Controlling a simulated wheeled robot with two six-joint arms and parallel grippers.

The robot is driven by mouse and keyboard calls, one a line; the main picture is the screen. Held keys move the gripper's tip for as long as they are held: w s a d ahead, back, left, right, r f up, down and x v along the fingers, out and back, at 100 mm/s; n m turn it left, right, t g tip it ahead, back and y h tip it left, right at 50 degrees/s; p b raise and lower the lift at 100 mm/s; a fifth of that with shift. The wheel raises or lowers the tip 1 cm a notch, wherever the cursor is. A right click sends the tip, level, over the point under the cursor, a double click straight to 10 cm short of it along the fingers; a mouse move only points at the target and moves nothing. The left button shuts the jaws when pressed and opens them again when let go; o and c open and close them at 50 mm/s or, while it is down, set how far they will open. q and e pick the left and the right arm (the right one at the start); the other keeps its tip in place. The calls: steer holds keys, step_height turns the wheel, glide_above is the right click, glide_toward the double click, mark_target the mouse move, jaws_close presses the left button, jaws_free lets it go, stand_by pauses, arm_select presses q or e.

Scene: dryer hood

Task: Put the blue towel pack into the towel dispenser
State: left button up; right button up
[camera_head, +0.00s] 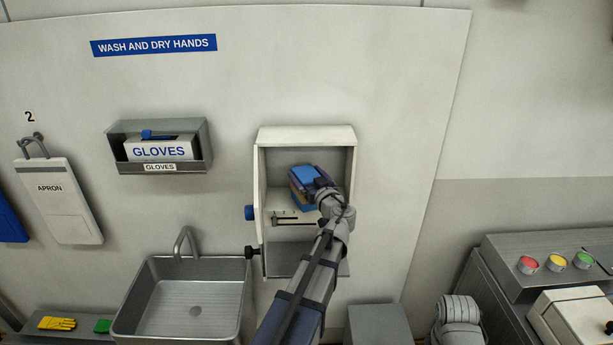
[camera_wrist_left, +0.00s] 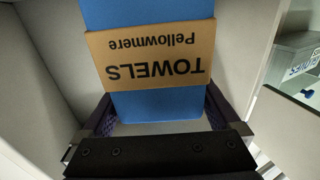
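The blue towel pack (camera_head: 303,173) has a tan band, which reads TOWELS upside down in the left wrist view (camera_wrist_left: 150,62). It is inside the open front of the white towel dispenser (camera_head: 306,134), in the upper compartment. My left gripper (camera_head: 318,188) reaches in from below and is shut on the pack. In the left wrist view its fingers (camera_wrist_left: 160,115) lie along both sides of the pack's near end. The arm hides part of the dispenser's lower part. I cannot tell whether the pack touches the back wall or shelf. My right gripper does not show.
A dispenser door (camera_head: 258,228) stands open edge-on at the left, with a blue knob (camera_head: 250,212). A gloves box (camera_head: 160,149) hangs left of it, above a steel sink (camera_head: 180,300). A panel with coloured buttons (camera_head: 556,263) stands at the right.

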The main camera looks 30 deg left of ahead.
arm_select(q)
steer(key=shift+r, duration=0.1)
steer(key=shift+r, duration=0.2)
steer(key=v, duration=1.2)
steer(key=shift+f, duration=0.1)
steer(key=s+d+f+m+g+h, duration=0.35)
steer(key=s+d+f, duration=0.2)
steer(key=f, duration=0.25)
steer(key=s+d+f+m+g+h, duration=0.3)
steer(key=s+d+f+h, duration=0.1)
steer(key=d+f, duration=0.35)
steer(key=s+d+f+m+g+h, duration=0.2)
steer(key=s+d+f+m+h, duration=0.1)
steer(key=d, duration=0.4)
steer(key=s+d+f+m+g+h, duration=0.2)
steer(key=s+d+f+m+h, duration=0.1)
steer(key=s+d+m, duration=0.2)
steer(key=s+d, duration=0.2)
steer(key=s, duration=0.1)
steer(key=shift+d+f, duration=0.2)
steer(key=shift+d, duration=0.1)
steer(key=shift+w, duration=0.1)
